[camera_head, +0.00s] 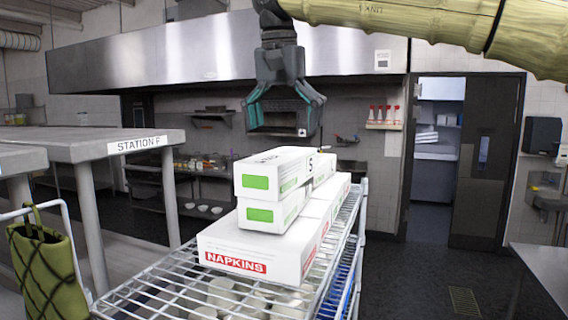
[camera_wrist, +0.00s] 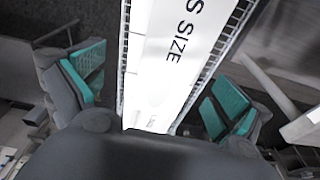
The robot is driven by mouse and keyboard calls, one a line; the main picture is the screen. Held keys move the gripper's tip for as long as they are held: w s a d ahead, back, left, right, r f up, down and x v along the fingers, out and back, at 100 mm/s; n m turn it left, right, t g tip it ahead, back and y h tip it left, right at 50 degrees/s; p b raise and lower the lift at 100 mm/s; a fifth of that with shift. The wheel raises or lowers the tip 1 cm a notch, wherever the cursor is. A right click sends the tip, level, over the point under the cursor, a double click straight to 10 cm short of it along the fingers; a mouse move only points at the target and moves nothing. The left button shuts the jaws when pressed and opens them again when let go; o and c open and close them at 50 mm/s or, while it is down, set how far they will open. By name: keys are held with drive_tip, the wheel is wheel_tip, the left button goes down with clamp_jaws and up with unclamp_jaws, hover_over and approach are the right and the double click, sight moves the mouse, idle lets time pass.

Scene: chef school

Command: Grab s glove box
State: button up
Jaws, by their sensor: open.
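White boxes with green labels are stacked on a wire rack cart. The upper front box (camera_head: 258,181) rests on another labelled box (camera_head: 268,214). A white box with a black "S" (camera_head: 322,168) stands just behind and to the right. My gripper (camera_head: 280,127) is open and empty, pointing down above the stack with a visible gap. In the wrist view, a white surface printed "S SIZE" (camera_wrist: 172,62) lies between the two teal-padded fingers of my gripper (camera_wrist: 157,88). Its near end is hidden by my gripper body.
A white napkins box (camera_head: 245,250) lies under the stack on the wire cart (camera_head: 145,303). A steel table marked "Station F" (camera_head: 85,143) stands at left, with a green bag (camera_head: 42,265) in front. Open floor lies to the right.

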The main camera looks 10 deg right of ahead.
sight(281, 154)
drive_tip(key=w+f, duration=0.1)
drive_tip(key=w+f+p, duration=0.1)
drive_tip(key=w+f, duration=0.1)
drive_tip(key=w, duration=0.1)
drive_tip(key=shift+a+f+p, duration=0.25)
drive_tip(key=shift+p, duration=0.05)
drive_tip(key=shift+d+f+p, duration=0.1)
drive_tip(key=shift+f+p, duration=0.25)
drive_tip(key=shift+s+d+f+p, duration=0.15)
drive_tip(key=shift+s+f+p, duration=0.1)
drive_tip(key=shift+s+f, duration=0.25)
drive_tip(key=shift+s+d+f+p, duration=0.2)
drive_tip(key=shift+s+f, duration=0.15)
drive_tip(key=shift+s, duration=0.15)
drive_tip(key=shift+w+a+f, duration=0.15)
drive_tip(key=shift+f, duration=0.1)
drive_tip(key=shift+w+a+f, duration=0.1)
drive_tip(key=shift+w+f, duration=0.2)
drive_tip(key=shift+w, duration=0.4)
drive_tip(key=shift+s+r, duration=0.25)
drive_tip(key=shift+s, duration=0.3)
drive_tip(key=c, duration=1.2)
drive_tip(key=shift+w+f, duration=0.1)
drive_tip(key=shift+w, duration=0.15)
drive_tip(key=shift+c, duration=0.3)
